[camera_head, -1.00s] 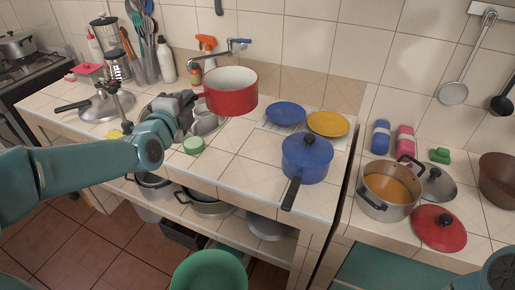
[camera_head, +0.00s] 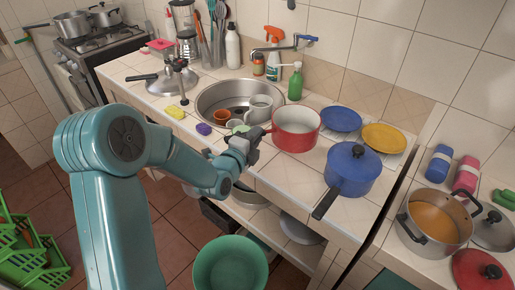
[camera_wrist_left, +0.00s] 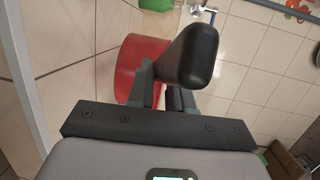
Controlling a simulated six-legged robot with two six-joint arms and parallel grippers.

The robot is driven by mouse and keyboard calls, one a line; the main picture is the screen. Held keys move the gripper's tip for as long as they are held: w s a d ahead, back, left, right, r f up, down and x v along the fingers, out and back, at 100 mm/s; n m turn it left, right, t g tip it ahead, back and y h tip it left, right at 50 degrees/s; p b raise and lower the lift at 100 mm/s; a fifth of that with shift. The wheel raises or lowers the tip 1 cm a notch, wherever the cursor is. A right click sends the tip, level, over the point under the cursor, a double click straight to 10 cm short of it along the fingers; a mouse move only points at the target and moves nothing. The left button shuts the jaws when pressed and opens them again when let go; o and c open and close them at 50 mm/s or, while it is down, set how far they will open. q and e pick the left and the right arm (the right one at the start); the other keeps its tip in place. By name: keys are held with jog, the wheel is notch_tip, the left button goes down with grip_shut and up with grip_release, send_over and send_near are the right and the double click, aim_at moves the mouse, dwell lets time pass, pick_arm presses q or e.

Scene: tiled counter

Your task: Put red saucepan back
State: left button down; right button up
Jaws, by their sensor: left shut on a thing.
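The red saucepan (camera_head: 296,128), white inside, is upright at the counter, between the sink and the blue pots; I cannot tell whether its base touches the tiles. My left gripper (camera_head: 252,137) is shut on its black handle, to the left of the pan. In the left wrist view, the black handle (camera_wrist_left: 188,55) lies between the fingers and the red pan body (camera_wrist_left: 128,68) shows behind it. My right gripper is not in view.
A blue lidded saucepan (camera_head: 352,168) stands just right of the red one, with blue (camera_head: 341,119) and yellow (camera_head: 383,138) plates behind. The sink (camera_head: 232,98) holds dishes. A green soap bottle (camera_head: 295,82) stands behind. A green bucket (camera_head: 230,264) is below the counter.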

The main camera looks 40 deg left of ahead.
pick_arm(q)
notch_tip(320, 180, down, 4)
jog(key=shift+f, duration=0.15)
jog(key=shift+w+f, duration=0.15)
jog(key=shift+f, duration=0.25)
jog(key=shift+r, duration=0.1)
jog(key=shift+f, duration=0.25)
jog(key=c, duration=1)
grip_release()
jog(key=shift+c, duration=0.2)
jog(key=shift+d, duration=0.1)
jog(key=shift+r, duration=0.15)
